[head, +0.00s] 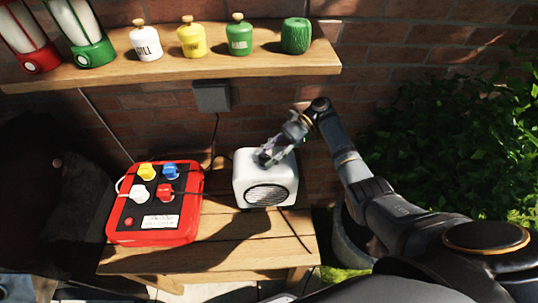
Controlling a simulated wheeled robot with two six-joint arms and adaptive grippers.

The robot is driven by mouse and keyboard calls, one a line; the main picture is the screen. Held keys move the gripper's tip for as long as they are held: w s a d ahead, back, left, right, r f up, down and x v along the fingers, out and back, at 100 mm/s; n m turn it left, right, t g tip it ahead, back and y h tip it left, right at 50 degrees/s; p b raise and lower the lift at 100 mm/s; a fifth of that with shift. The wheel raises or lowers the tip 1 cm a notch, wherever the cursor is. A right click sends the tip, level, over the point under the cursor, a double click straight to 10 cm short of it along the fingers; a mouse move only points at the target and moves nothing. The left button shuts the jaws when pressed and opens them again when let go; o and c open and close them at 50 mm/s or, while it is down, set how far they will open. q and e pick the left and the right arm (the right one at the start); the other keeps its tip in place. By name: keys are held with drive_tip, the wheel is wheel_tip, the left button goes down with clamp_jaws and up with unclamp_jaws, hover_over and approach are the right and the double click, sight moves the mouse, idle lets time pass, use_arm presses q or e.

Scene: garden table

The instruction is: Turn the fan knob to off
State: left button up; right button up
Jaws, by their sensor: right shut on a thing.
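The white fan (265,185), a boxy unit with a round dark grille on its front, stands upright on the wooden garden table (225,250). My right arm reaches in from the right, and my right gripper (266,157) is at the top of the fan. It is shut on the fan's knob, which is mostly hidden by the fingers, so I cannot tell its setting. My left gripper is not in view.
A wooden shelf (200,68) above holds jars and lanterns. A grey wall box (212,96) has a cable hanging down. Bushes (450,130) fill the right side.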

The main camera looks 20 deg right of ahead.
sight(269, 156)
drive_tip(key=shift+f, duration=0.1)
drive_tip(key=o, duration=1.1)
drive_tip(key=shift+o, duration=0.2)
wheel_tip(269, 156, up, 10)
